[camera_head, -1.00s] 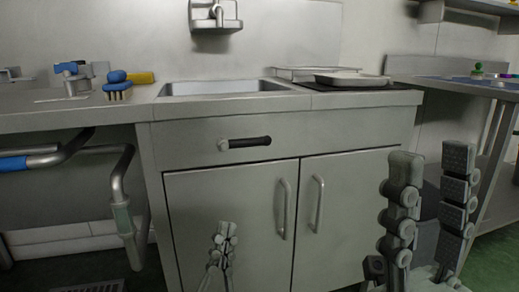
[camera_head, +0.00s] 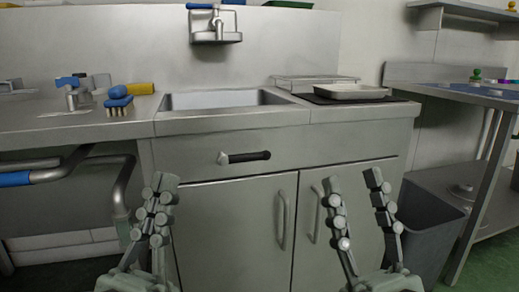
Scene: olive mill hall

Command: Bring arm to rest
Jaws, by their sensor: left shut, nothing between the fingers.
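My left gripper (camera_head: 160,187) is shut and empty, its fingers pointing up in front of the left edge of the steel sink cabinet (camera_head: 235,235). My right gripper (camera_head: 352,186) is open and empty, its two fingers spread apart in front of the cabinet's right door. Neither gripper appears to touch anything. Parts of the cabinet doors are hidden behind the fingers.
The counter holds a blue brush (camera_head: 118,100), a yellow item (camera_head: 140,88), a sink (camera_head: 225,101) and a metal tray (camera_head: 350,91). A grey bin (camera_head: 435,228) stands at the right under a side table (camera_head: 465,91). Door handles (camera_head: 283,220) stick out.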

